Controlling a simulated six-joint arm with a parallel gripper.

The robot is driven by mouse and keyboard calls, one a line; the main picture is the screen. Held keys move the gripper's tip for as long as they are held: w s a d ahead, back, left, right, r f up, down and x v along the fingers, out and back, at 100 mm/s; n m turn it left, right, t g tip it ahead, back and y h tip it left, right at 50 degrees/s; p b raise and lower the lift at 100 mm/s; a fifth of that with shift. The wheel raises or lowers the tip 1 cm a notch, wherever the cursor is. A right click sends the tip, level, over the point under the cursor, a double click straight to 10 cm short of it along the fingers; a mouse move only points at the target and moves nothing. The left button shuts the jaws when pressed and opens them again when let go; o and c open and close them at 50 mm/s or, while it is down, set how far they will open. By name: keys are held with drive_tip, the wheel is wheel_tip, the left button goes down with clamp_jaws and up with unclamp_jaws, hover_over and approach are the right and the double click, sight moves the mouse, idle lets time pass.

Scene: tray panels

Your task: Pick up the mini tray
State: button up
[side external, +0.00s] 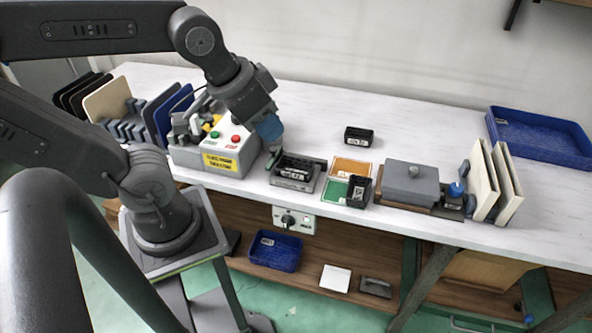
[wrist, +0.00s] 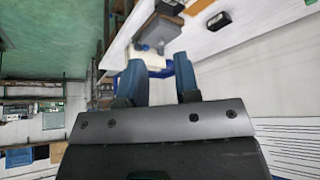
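Several small trays are in view and I cannot tell which is the mini tray. A small black labelled tray (side external: 358,137) sits alone near the middle of the table. Another small black tray (side external: 358,191) stands at the front edge, by the green card. A third dark one (side external: 296,169) sits at the front, on or in a grey holder. My gripper (side external: 275,155) is above the table, between the control box and the grey holder. In the wrist view its two blue-grey fingers (wrist: 158,75) are apart with nothing gripped between them. A small black tray (wrist: 219,20) shows ahead of them.
A grey control box (side external: 213,150) stands left of my gripper, with racked panels (side external: 110,100) beyond it. A grey lidded box (side external: 411,180), upright cream panels (side external: 482,180) and a large blue tray (side external: 540,135) are to the right. The table's back middle is clear.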

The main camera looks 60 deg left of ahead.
drive_tip(key=shift+o, duration=0.2)
drive_tip(key=m+g, duration=0.5)
drive_tip(key=m, duration=0.4)
hover_over(295, 169)
drive_tip(key=s+d, duration=0.3)
drive_tip(key=d, duration=0.2)
wheel_tip(295, 169, down, 14)
drive_tip(key=shift+y, duration=0.4)
drive_tip(key=f, duration=0.8)
drive_tip(key=w+a+f, duration=0.1)
drive_tip(key=f, duration=0.4)
drive_tip(key=shift+c, duration=0.5)
clamp_jaws()
